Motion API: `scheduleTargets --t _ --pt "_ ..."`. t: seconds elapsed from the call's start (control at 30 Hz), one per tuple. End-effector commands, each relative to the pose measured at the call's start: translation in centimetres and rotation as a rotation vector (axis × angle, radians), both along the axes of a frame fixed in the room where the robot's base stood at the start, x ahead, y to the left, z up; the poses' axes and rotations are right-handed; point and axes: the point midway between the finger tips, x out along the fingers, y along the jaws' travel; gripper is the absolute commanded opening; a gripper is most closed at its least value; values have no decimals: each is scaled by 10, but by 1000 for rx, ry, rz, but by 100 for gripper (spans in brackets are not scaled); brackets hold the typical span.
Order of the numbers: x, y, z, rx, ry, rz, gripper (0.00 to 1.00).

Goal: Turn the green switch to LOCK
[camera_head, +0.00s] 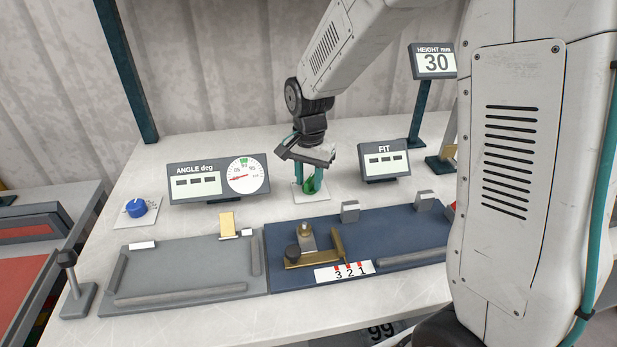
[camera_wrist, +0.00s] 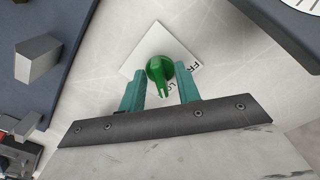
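The green switch (camera_head: 309,185) stands on a small white plate (camera_head: 318,196) on the table, between the angle display and the fit display. In the wrist view the green switch (camera_wrist: 160,70) is a round knob with a pointer toward my gripper. Its plate (camera_wrist: 140,52) has printed letters, partly covered. My gripper (camera_head: 308,178) is right above the switch, fingers pointing down. In the wrist view my gripper (camera_wrist: 160,88) has its two teal fingers apart, one on each side of the pointer, with gaps visible.
The angle display (camera_head: 218,180) stands left and the fit display (camera_head: 384,160) right of the switch. A blue knob (camera_head: 136,208) is at far left. A grey plate (camera_head: 190,268) and a dark blue plate (camera_head: 400,232) with brass parts lie in front.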

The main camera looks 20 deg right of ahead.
Motion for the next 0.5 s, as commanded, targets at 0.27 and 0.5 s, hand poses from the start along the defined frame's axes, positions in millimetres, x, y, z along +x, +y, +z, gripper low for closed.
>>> scheduleTargets --t 0.27,0.5 --pt "1 0 13 0 -3 0 33" --pt "1 0 54 1 -4 0 33"
